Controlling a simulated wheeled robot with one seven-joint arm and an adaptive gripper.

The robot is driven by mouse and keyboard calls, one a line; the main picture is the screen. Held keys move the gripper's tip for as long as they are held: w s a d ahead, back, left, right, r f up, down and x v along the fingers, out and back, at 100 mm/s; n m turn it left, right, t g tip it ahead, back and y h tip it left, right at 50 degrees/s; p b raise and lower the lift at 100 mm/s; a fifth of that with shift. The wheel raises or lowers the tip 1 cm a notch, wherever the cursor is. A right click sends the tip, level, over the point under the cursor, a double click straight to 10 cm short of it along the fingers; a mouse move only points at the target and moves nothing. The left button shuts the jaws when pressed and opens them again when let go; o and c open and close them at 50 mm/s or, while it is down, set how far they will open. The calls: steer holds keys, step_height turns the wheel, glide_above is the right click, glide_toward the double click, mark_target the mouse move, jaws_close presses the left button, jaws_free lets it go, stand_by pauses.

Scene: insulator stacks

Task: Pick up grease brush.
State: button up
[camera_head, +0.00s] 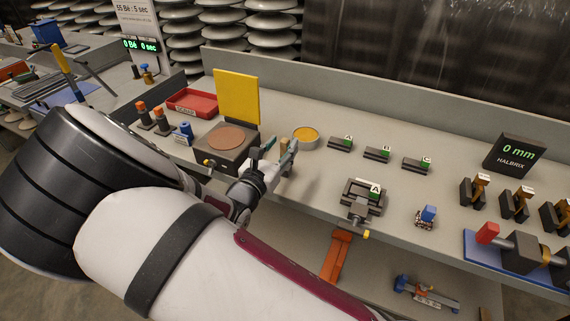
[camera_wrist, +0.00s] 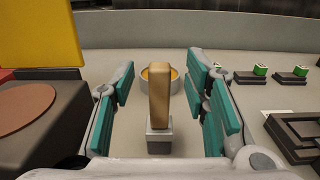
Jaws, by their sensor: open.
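The grease brush, as I take it, is a tan wooden handle (camera_wrist: 158,95) standing upright on a grey block-like lower part in the middle of the wrist view. My gripper (camera_wrist: 161,82) is open, with its teal-padded fingers on either side of the handle and a visible gap on both sides. In the head view my gripper (camera_head: 279,151) is beside the stove-like box, and its fingers hide much of the brush. A round tin with yellow contents (camera_head: 306,135) stands just behind; it also shows in the wrist view (camera_wrist: 172,85), partly hidden by the handle.
A dark box with a brown round plate (camera_head: 226,138) and an upright yellow panel (camera_head: 237,95) stands close on the left. A red tray (camera_head: 192,102) lies behind it. Small labelled blocks (camera_head: 377,153) and a clamp marked A (camera_head: 362,198) are to the right. A grey wall backs the bench.

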steer(key=x, duration=0.2)
steer(key=shift+w, duration=0.3)
jaws_close()
steer(key=shift+d, duration=0.1)
steer(key=shift+r, duration=0.1)
steer(key=shift+r, duration=0.5)
step_height(320, 180, up, 2)
steer(key=shift+r, duration=0.15)
steer(key=s+r+p, duration=0.1)
steer(key=s, duration=1.5)
steer(key=shift+r, duration=0.25)
